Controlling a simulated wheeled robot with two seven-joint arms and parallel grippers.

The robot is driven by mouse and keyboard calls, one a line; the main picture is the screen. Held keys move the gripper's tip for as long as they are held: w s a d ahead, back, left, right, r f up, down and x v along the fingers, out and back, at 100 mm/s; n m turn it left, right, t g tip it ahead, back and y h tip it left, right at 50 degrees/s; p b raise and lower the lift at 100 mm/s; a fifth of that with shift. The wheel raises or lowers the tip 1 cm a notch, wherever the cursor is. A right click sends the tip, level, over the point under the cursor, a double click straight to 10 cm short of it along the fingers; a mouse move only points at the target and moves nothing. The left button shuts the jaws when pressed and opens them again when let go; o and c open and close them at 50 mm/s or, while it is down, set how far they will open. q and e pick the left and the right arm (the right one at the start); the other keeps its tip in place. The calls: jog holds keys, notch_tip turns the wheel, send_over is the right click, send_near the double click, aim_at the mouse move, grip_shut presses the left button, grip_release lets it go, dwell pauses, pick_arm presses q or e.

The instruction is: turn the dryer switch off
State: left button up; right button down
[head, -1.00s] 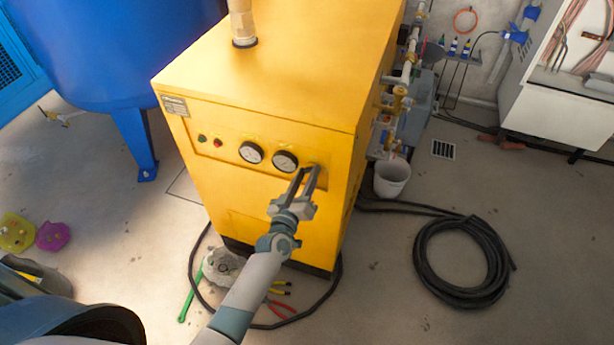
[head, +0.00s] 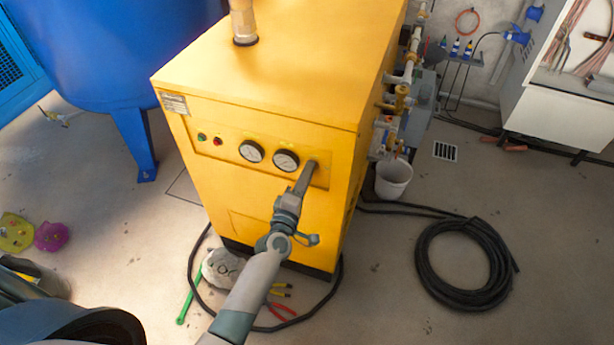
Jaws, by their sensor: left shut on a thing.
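The yellow dryer (head: 265,90) stands in the middle of the head view. Its front panel carries a green and a red lamp (head: 218,142) and two round gauges (head: 268,155). My left gripper (head: 309,170) reaches up to the right end of this panel, right of the gauges. Its fingers are close together, seen edge-on, and shut on the dryer switch, which they hide almost wholly. I cannot see the switch's position. My right gripper is not in view.
A blue tank (head: 120,50) stands to the left. Pipes and valves (head: 400,95) run along the dryer's right side, above a white bucket (head: 393,178). A coiled black hose (head: 465,262) lies on the floor at right. Pliers and a green tool (head: 190,295) lie in front.

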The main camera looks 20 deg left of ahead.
pick_arm(q)
jog(key=shift+n, duration=0.7)
jog(key=o, duration=0.8)
jog(key=shift+c, duration=0.2)
jog(key=shift+s, duration=0.1)
